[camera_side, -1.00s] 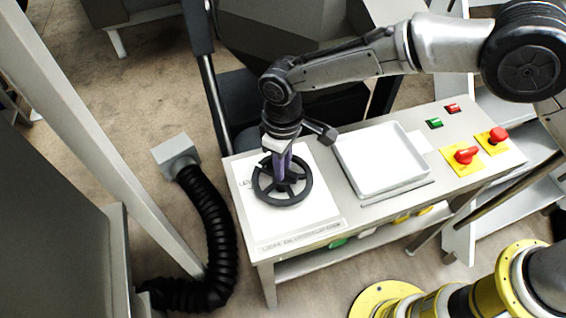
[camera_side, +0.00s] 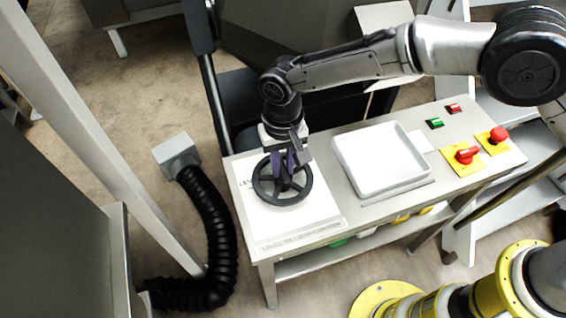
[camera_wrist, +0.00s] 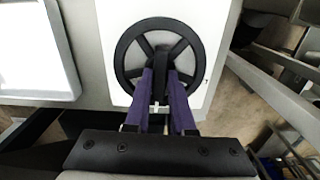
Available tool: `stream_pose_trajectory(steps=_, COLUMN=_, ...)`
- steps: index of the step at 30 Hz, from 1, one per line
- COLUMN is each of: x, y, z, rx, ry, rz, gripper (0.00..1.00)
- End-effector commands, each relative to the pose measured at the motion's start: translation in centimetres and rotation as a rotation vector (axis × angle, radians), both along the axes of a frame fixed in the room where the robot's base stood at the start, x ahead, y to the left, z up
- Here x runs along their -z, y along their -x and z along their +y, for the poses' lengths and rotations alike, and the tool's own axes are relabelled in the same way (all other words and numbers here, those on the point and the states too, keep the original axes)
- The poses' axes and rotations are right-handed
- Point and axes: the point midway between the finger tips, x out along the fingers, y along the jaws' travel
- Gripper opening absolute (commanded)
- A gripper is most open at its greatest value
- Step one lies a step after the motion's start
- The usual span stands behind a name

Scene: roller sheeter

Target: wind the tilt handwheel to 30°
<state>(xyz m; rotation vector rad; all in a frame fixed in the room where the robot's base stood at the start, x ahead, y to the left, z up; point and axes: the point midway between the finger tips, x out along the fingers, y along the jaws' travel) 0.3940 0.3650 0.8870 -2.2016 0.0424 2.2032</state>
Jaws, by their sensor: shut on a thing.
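The tilt handwheel (camera_side: 283,197) is a black spoked wheel lying flat on a white plate (camera_side: 318,205) at the left end of the steel bench. In the wrist view the handwheel (camera_wrist: 127,43) shows nearly whole, with a black part standing up at its near side between my fingers. My gripper (camera_side: 284,168) reaches down over the far part of the wheel. In the wrist view its two purple fingers (camera_wrist: 160,84) are shut on that part of the handwheel. I cannot read any angle marking; the lettering on the plate is too small.
A white tray (camera_side: 381,160) stands on the bench right of the wheel. Green and red buttons, a red rotary switch (camera_side: 466,155) and a red mushroom button (camera_side: 498,134) are at the right end. A black hose (camera_side: 213,225) runs on the floor at left.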

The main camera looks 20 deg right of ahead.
Motion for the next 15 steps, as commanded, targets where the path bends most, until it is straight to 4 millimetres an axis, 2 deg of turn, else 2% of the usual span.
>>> stream_pose_trajectory(steps=15, x=-0.18, y=-0.12, z=0.04, rx=0.051, ry=-0.002, rz=-0.004, gripper=0.0)
